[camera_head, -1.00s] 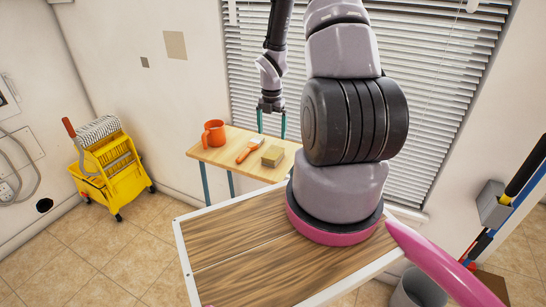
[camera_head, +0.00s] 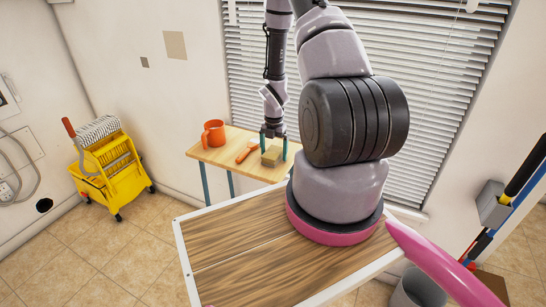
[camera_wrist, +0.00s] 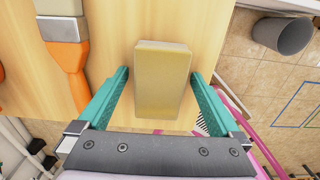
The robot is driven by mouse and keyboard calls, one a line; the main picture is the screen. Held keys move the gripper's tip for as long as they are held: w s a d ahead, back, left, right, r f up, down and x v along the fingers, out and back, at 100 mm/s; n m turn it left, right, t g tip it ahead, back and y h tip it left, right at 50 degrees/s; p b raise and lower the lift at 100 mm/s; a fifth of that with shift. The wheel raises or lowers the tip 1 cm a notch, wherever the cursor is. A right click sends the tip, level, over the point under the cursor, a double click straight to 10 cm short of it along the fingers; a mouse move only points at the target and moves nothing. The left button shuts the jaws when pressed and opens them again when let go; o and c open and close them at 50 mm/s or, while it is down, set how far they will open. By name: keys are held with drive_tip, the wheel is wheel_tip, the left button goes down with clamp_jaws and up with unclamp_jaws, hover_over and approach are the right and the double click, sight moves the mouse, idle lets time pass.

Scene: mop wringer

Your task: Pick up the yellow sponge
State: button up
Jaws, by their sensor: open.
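The yellow sponge (camera_head: 271,157) is a tan-yellow block on the small wooden table (camera_head: 212,153). In the wrist view the sponge (camera_wrist: 162,80) lies between the two teal fingers, with a gap on each side. My gripper (camera_head: 274,148) is open and low over the sponge, one finger to each side of it. It also shows in the wrist view (camera_wrist: 160,88). I cannot tell how far the fingertips are above the table top.
An orange-handled brush (camera_head: 247,151) lies just left of the sponge; it also shows in the wrist view (camera_wrist: 67,48). An orange mug (camera_head: 213,134) stands further left. A yellow mop bucket (camera_head: 113,178) is on the floor at left. Window blinds (camera_head: 335,80) are behind the table.

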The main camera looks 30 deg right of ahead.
sight(274, 151)
drive_tip(key=c, duration=1.3)
wheel_tip(274, 151, up, 10)
